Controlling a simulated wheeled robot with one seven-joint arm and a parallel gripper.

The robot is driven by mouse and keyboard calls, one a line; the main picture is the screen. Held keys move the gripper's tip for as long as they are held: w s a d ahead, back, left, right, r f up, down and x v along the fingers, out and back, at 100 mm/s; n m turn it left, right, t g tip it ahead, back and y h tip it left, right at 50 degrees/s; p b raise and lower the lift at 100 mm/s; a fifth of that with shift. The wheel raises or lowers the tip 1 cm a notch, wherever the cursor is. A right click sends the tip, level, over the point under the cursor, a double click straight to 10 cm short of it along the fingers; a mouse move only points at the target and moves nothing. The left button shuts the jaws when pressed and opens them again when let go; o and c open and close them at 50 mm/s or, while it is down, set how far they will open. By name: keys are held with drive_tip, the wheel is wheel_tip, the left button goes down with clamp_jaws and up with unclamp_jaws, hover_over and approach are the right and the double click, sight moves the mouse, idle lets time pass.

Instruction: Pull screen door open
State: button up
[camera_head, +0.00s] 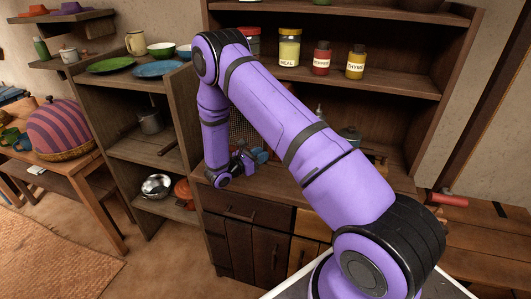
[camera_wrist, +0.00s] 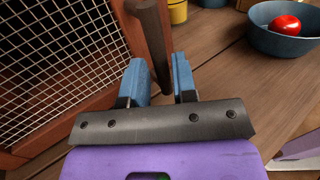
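The screen door shows in the wrist view as a pale wire mesh (camera_wrist: 55,55) in a reddish-brown wooden frame (camera_wrist: 100,103), at the left. A dark brown wooden bar (camera_wrist: 153,42), which looks like its handle, stands upright beside the frame. My gripper (camera_wrist: 160,68) is open, with one blue finger on each side of the bar's lower part. I cannot tell whether either finger touches it. In the head view my gripper (camera_head: 258,157) is low at the cupboard counter, and a strip of mesh (camera_head: 241,130) shows beside my arm, which hides most of the door.
A blue bowl (camera_wrist: 285,38) with a red tomato-like item (camera_wrist: 286,24) stands on the wooden counter (camera_wrist: 225,65). A yellow container (camera_wrist: 178,11) is near the bar. Jars (camera_head: 322,58) line the shelf above. An open shelf unit (camera_head: 130,148) stands left of the cupboard.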

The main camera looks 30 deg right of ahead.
drive_tip(key=shift+w+d, duration=0.1)
drive_tip(key=shift+d, duration=1.2)
clamp_jaws()
drive_tip(key=shift+a, duration=0.1)
